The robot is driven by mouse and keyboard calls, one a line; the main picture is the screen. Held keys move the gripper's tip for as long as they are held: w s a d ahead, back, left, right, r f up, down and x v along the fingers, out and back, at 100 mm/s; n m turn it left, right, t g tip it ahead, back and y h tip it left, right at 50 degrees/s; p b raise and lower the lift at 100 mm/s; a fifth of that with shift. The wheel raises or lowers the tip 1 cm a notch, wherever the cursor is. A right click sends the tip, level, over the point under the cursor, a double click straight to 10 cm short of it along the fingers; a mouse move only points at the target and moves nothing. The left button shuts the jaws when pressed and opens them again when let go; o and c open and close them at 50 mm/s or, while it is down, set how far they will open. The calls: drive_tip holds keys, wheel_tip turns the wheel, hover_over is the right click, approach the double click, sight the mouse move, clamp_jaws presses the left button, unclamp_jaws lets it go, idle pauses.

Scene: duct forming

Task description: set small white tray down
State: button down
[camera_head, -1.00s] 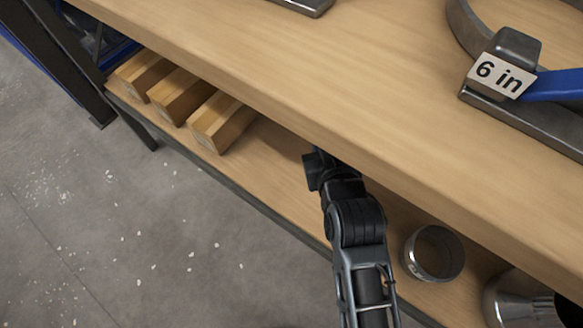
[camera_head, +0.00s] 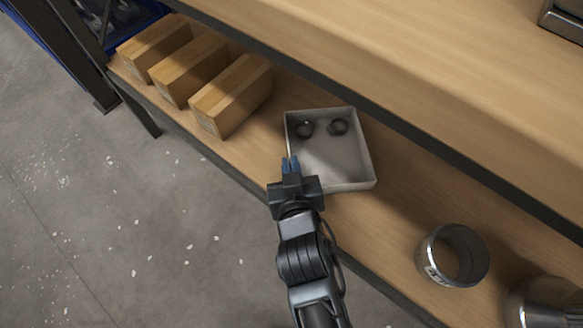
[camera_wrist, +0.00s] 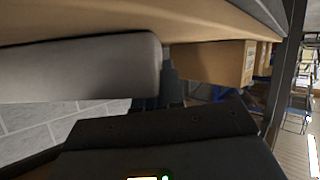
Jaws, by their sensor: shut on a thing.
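The small white tray (camera_head: 345,165) is on or just above the lower wooden shelf, under the edge of the bench top. In the wrist view the tray's pale wall (camera_wrist: 80,68) fills the left side, close to the camera. Whether the tray's base touches the shelf cannot be told.
A metal ring (camera_head: 453,255) and another metal part (camera_head: 540,300) stand to the right. The bench top (camera_head: 400,60) overhangs behind. Bare shelf lies between tray and ring.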

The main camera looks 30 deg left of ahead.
drive_tip(key=shift+r, duration=0.1)
drive_tip(key=c, duration=1.2)
unclamp_jaws()
drive_tip(key=shift+c, duration=0.2)
drive_tip(key=p+v, duration=0.3)
drive_tip(key=v, duration=0.9)
drive_tip(key=shift+p, duration=0.4)
